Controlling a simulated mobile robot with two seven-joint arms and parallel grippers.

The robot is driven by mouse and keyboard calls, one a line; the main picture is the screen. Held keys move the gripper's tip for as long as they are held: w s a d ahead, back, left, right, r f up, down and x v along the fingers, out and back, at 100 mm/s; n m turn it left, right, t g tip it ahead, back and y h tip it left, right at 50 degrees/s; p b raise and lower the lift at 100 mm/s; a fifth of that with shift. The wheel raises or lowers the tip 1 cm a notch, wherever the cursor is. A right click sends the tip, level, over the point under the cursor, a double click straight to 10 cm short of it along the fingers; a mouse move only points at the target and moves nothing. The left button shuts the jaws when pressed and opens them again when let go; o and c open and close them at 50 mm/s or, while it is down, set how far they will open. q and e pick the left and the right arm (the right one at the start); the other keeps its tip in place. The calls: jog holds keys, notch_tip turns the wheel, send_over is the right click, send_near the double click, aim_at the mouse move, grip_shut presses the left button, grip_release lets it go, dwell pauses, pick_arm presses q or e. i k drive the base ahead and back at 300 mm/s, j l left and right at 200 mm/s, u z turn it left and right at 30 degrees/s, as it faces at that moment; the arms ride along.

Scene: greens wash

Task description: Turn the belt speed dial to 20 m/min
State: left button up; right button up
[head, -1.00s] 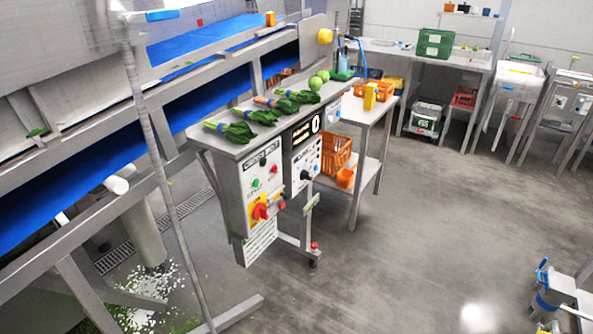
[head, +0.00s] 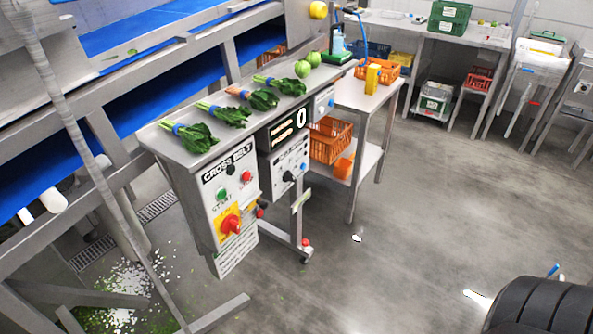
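The belt speed dial looks to be the black knob (head: 288,176) on the light control box (head: 291,160), right of the panel labelled CROSS BELT (head: 229,171). A black display (head: 289,128) above it shows 0. The dial's scale marks are too small to read. The panel carries a green START button (head: 222,194), a red button (head: 246,176) and a red rotary switch (head: 230,223) on yellow. Neither of my grippers shows; a dark rounded part at the bottom right may be mine.
Several bunches of greens (head: 228,115) and green round vegetables (head: 303,68) lie on the steel shelf (head: 180,147) above the panels. A side table (head: 353,97) with orange crates (head: 330,141) stands to the right.

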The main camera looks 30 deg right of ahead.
aim_at(288, 175)
jog(key=i+l, duration=0.15)
jog(key=l, duration=0.25)
jog(key=i+l, duration=0.15)
jog(key=l, duration=0.2)
jog(key=i+l, duration=0.15)
jog(key=l, duration=0.25)
jog(key=i+l, duration=0.1)
jog(key=l, duration=0.3)
jog(key=i+u, duration=0.05)
